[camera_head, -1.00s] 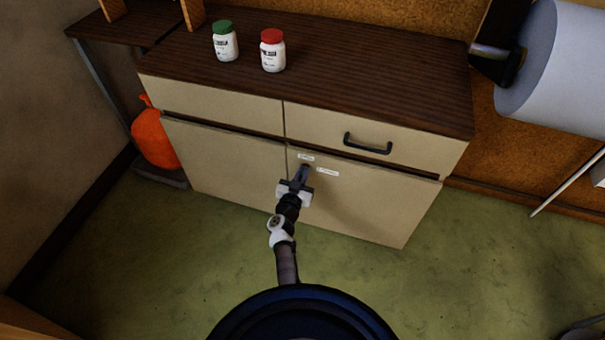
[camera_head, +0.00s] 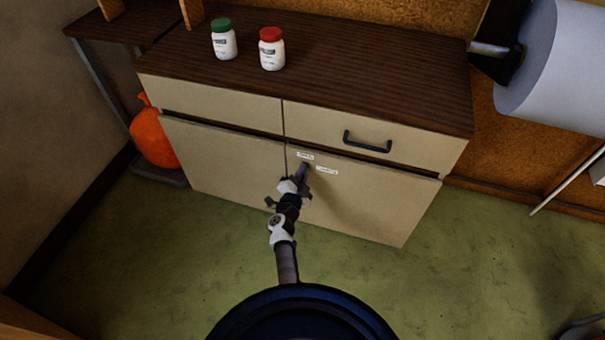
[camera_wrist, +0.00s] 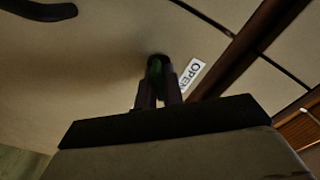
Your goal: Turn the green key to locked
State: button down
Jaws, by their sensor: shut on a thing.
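The green key (camera_wrist: 156,69) shows as a small patch of green between my fingertips in the wrist view. My gripper (camera_wrist: 158,80) is shut on it, close against the cream cabinet door. In the head view my gripper (camera_head: 304,173) is at the upper left corner of the right-hand door (camera_head: 370,205), and the key is hidden behind the fingers. A white label reading "OPEN" (camera_wrist: 193,74) is beside the fingertips in the wrist view. In the head view a small label (camera_head: 305,156) sits above the gripper and another label (camera_head: 327,170) to its right, both too small to read.
A drawer with a black handle (camera_head: 367,142) is above the door. A green-capped bottle (camera_head: 224,42) and a red-capped bottle (camera_head: 271,52) stand on the dark cabinet top (camera_head: 390,80). An orange bag (camera_head: 153,137) is left of the cabinet. The green floor in front is clear.

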jog(key=m+b, duration=0.1)
jog(key=m, duration=0.2)
jog(key=shift+f+m, duration=0.1)
jog(key=shift+m, duration=0.2)
jog(key=shift+m+b, duration=0.45)
jog(key=shift+m, duration=1.35)
jog(key=c, duration=1.5)
grip_release()
jog(key=p+v, duration=0.4)
jog(key=v, duration=1)
jog(key=shift+p, duration=0.3)
